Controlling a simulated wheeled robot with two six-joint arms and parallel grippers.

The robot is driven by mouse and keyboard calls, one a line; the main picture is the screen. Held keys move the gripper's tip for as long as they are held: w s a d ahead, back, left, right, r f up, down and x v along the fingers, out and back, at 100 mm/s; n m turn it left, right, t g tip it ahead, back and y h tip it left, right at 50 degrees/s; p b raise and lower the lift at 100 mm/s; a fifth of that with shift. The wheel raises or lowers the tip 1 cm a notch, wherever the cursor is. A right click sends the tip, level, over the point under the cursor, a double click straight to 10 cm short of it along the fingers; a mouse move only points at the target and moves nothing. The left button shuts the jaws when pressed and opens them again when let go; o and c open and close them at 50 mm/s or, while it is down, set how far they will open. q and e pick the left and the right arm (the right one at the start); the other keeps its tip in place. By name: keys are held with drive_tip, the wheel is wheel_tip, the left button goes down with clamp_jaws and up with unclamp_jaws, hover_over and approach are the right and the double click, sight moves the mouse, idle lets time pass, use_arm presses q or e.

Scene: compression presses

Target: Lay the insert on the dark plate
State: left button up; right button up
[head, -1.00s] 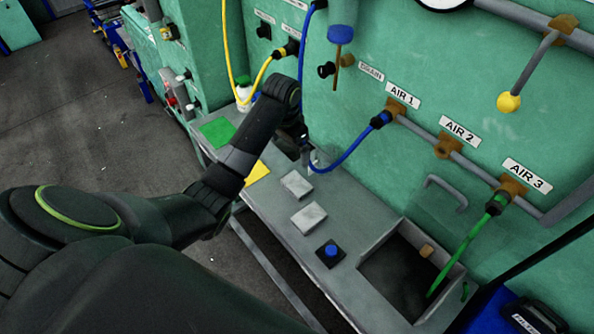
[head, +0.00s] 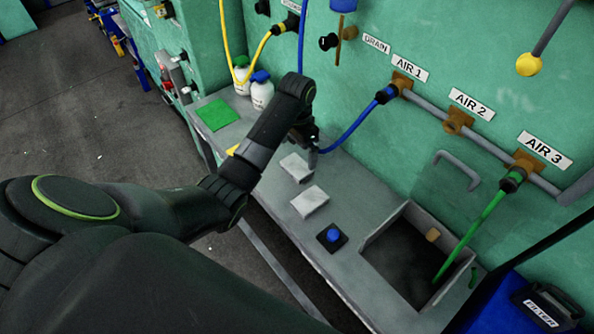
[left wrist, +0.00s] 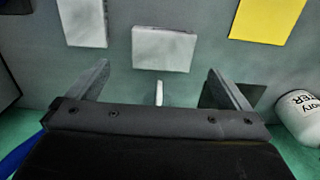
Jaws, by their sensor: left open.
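My left gripper (head: 312,152) is open above the grey bench, near the wall side of the pale plates, its fingers pointing down. In the left wrist view the open fingers (left wrist: 165,85) have a small, narrow whitish piece (left wrist: 159,92) between them, apart from both; it may be the insert. A dark flat square (left wrist: 248,94), probably the dark plate, lies partly behind the right finger there. In the head view my arm hides that spot. Two pale plates lie on the bench, one nearer (head: 310,201) and one farther (head: 296,167). My right gripper is out of view.
A blue button (head: 333,235) on a dark square and an open bin (head: 402,262) are to the right. A green plate (head: 217,114), a mostly hidden yellow plate (left wrist: 267,20) and white bottles (head: 262,92) are to the left. A blue hose (head: 352,130) hangs close by.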

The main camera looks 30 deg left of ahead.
sight(297, 166)
use_arm(q)
drive_tip(key=shift+w+a+f+p, duration=0.1)
drive_tip(key=shift+f+p, duration=0.2)
drive_tip(key=shift+f, duration=1.55)
drive_tip(key=shift+w+a+f+p, duration=0.1)
drive_tip(key=shift+f+p, duration=0.2)
drive_tip(key=shift+f, duration=1.5)
drive_tip(key=c, duration=1)
drive_tip(key=shift+r, duration=0.15)
drive_tip(key=shift+c, duration=1.4)
